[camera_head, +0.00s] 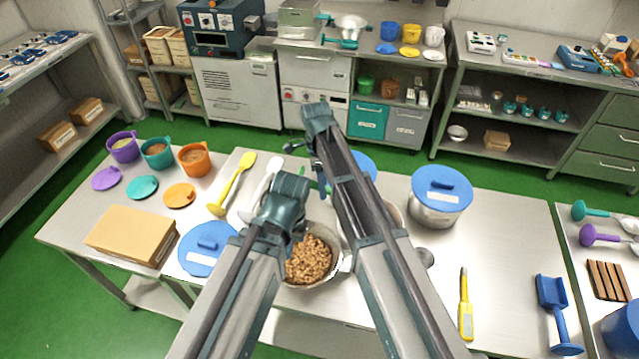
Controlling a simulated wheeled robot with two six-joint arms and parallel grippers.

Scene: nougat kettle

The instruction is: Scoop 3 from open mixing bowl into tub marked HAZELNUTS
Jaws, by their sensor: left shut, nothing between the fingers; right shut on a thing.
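An open metal mixing bowl (310,262) holds brown chopped nuts; my arms cover part of its rim. My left gripper (283,212) is shut and empty, over the bowl's far left side in the picture. Three open tubs stand at the back left: purple (124,149), teal (157,154) and orange (194,160). They have contents inside. I cannot read which is marked HAZELNUTS.
Purple (106,179), teal (142,188) and orange (179,196) lids lie before the tubs. A cardboard box (130,235), a blue lid (207,250), a yellow spoon (232,185) and a blue-lidded pot (437,205) occupy the table. A blue scoop (556,305) lies right.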

